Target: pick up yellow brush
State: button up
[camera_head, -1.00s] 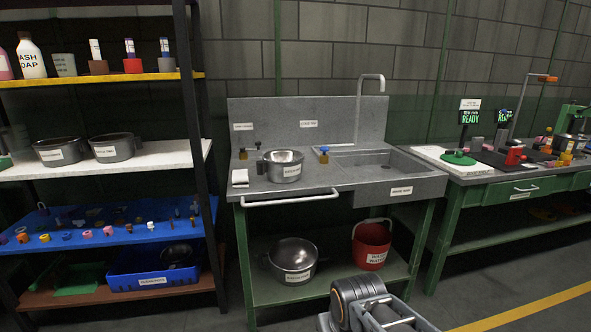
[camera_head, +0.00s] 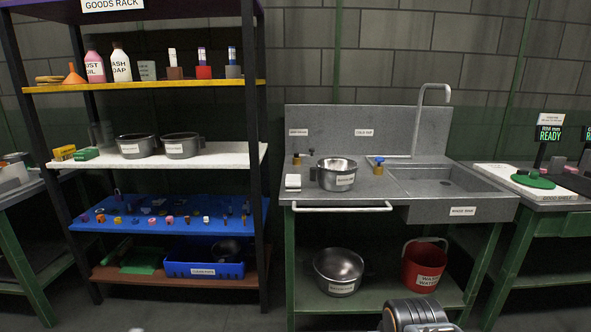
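I cannot make out a yellow brush for certain. A flat yellow-orange item (camera_head: 48,79) lies at the left end of the rack's yellow top shelf, left of an orange funnel (camera_head: 74,75); it is too small to tell what it is. A yellow box (camera_head: 64,152) sits at the left of the white middle shelf. Only part of my arm shows at the bottom edge, right of centre. My gripper is not in view.
The goods rack (camera_head: 262,200) stands at left with bottles, pots, small coloured parts and a blue bin (camera_head: 205,270). The sink bench (camera_head: 300,205) stands right of it, with a pot on top and a red bucket (camera_head: 422,264) below. Grey floor shows in front.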

aim_at(64, 153)
jog(key=u, duration=1.65)
